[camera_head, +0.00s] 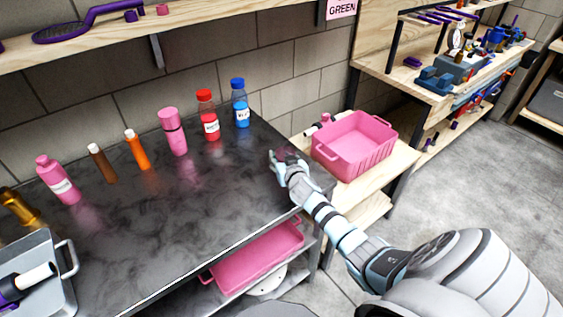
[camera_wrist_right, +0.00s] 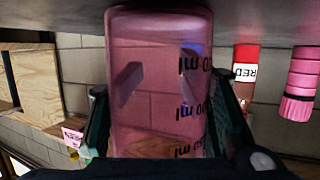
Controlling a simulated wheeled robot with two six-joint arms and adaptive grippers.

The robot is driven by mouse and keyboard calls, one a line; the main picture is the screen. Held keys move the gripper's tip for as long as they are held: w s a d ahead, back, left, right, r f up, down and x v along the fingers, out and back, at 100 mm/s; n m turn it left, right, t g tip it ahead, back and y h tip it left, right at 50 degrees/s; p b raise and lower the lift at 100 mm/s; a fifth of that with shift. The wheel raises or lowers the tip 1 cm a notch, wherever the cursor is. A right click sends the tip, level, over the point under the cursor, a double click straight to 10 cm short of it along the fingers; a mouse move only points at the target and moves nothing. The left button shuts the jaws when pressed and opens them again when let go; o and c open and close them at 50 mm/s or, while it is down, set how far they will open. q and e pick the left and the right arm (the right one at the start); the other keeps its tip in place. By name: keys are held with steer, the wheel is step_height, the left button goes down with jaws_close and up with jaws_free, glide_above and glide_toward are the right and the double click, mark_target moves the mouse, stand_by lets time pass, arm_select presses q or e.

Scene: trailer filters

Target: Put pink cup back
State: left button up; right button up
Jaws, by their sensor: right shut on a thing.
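The pink cup (camera_wrist_right: 160,85) is see-through, with black ml markings, and fills the middle of the right wrist view. My right gripper (camera_wrist_right: 165,105) is shut on it, with a finger on each side. In the head view my right gripper (camera_head: 280,158) is at the right end of the dark table (camera_head: 200,215). There only a small pink patch of the cup shows beside the fingers. The wrist picture is upside down; I cannot tell whether the cup touches the table. My left gripper is not in view.
A red-capped bottle (camera_head: 207,118), a blue bottle (camera_head: 240,105) and a pink flask (camera_head: 172,132) stand along the table's back. A pink crate (camera_head: 352,145) sits on the wooden shelf to the right. A grey tray (camera_head: 65,265) is at the left. The table's middle is clear.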

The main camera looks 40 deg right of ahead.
steer(key=o, duration=1.4)
steer(key=shift+r, duration=0.2)
steer(key=shift+s+a+r+p, duration=0.1)
steer(key=shift+s+p, duration=0.2)
steer(key=shift+s, duration=0.05)
steer(key=p+v, duration=0.2)
steer(key=v, duration=0.9)
steer(key=shift+s, duration=0.15)
